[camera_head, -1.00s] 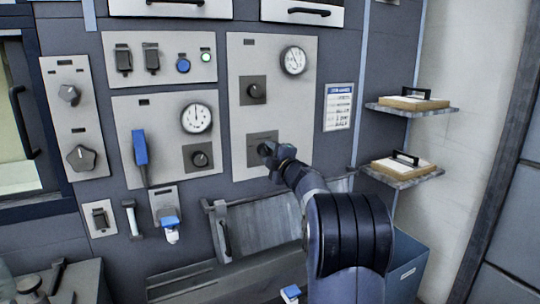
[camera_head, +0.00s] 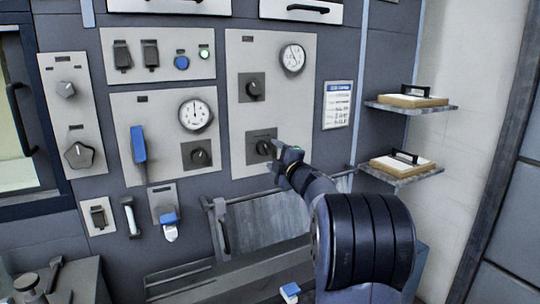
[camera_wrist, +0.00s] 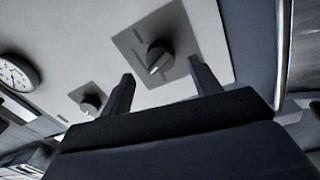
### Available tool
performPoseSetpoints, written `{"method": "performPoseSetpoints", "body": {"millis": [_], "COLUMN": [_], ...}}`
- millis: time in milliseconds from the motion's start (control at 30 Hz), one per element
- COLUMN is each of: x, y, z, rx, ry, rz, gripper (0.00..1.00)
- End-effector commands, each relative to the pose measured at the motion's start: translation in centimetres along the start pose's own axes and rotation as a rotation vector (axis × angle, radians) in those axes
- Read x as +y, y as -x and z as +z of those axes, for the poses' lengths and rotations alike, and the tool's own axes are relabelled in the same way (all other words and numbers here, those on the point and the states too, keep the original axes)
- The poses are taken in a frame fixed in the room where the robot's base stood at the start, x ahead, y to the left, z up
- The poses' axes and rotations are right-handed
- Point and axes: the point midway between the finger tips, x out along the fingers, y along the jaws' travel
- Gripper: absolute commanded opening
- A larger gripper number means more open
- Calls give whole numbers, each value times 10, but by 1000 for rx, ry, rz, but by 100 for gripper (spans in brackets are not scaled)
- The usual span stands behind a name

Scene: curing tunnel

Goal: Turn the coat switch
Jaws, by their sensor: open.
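A black rotary knob (camera_head: 264,147) sits on a dark square plate low on the right-hand light panel (camera_head: 291,105). My gripper (camera_head: 277,152) is just right of this knob in the head view, open and empty. In the wrist view the same knob (camera_wrist: 159,58), with a light pointer mark, shows beyond and between the two spread fingers (camera_wrist: 163,82). The fingers look apart from it. A similar knob (camera_head: 252,88) sits above it, and another (camera_head: 201,154) on the panel to its left. No label naming the coat switch is legible.
Round gauges (camera_head: 292,58) (camera_head: 195,115) and a blue-handled lever (camera_head: 139,146) are on the panels. A sloped metal chute (camera_head: 262,219) lies below my arm. Two shelves (camera_head: 411,107) (camera_head: 400,173) jut out on the right.

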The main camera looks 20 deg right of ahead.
Motion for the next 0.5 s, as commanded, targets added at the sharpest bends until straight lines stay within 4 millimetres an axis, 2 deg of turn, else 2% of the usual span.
{"method": "performPoseSetpoints", "body": {"millis": [100,233,500], "x": [0,0,-1], "y": [25,46,65], "z": [1,1,0], "rx": [-2,-2,0], "ry": [0,1,1], "rz": [1,0,-1], "gripper": [60,60,60]}}
